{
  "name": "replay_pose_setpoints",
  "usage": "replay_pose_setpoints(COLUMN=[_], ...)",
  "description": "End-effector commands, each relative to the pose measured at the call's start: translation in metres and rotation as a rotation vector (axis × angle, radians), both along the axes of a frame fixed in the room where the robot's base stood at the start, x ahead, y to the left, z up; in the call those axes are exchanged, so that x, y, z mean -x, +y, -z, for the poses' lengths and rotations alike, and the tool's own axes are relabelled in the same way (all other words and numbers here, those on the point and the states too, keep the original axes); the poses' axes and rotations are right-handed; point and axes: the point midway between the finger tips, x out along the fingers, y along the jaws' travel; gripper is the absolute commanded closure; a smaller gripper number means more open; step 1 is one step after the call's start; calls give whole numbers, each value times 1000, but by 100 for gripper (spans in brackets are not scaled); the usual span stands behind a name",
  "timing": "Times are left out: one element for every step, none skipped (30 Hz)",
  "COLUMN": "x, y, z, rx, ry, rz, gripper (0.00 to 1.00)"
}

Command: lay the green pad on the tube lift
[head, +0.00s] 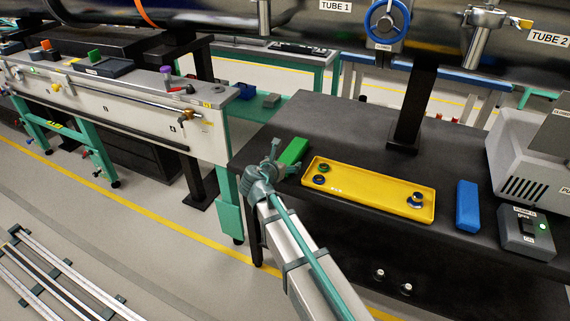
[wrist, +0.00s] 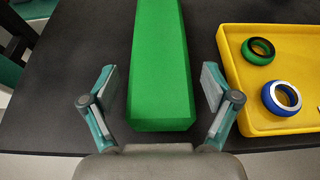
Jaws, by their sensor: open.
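The green pad (head: 294,150) is a long block lying on the black table, left of the yellow tray. In the wrist view the green pad (wrist: 160,65) runs away from me between my fingers. My gripper (head: 280,163) is at the table's left front corner, by the pad's near end. In the wrist view my gripper (wrist: 160,92) is open, one finger on each side of the pad, with a gap to both sides. I cannot tell for sure which part is the tube lift. A black post (head: 413,105) stands on the table under the dark tubes.
A bench (head: 130,88) is at left.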

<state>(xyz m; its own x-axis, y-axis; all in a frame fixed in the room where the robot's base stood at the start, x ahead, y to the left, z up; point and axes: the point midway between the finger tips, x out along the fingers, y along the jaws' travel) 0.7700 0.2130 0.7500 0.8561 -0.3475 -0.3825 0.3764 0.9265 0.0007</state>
Motion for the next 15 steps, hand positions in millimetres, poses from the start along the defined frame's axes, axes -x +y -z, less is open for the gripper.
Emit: replay_pose_setpoints(x=[0,0,7,12,18,25,30,35,42,46,51,58,62,66,72], y=[0,0,2,4,6,9,11,13,17,19,21,24,26,27,29], z=[5,6,-1,-4,-6,-10,-13,-16,-19,-22,-24,-26,-28,-30,-32], rx=[-1,-1,-1,-1,0,0,0,0,0,0,1,1,0,0,1], ry=[0,0,0,0,0,0,-1,0,-1,-1,-1,-1,-1,0,0], rz=[0,0,-2,-2,-2,-3,-3,-2,-3,-3,-2,-2,-3,-2,-1], gripper=[13,13,13,13,13,13,13,13,13,13,13,13,13,13,13])
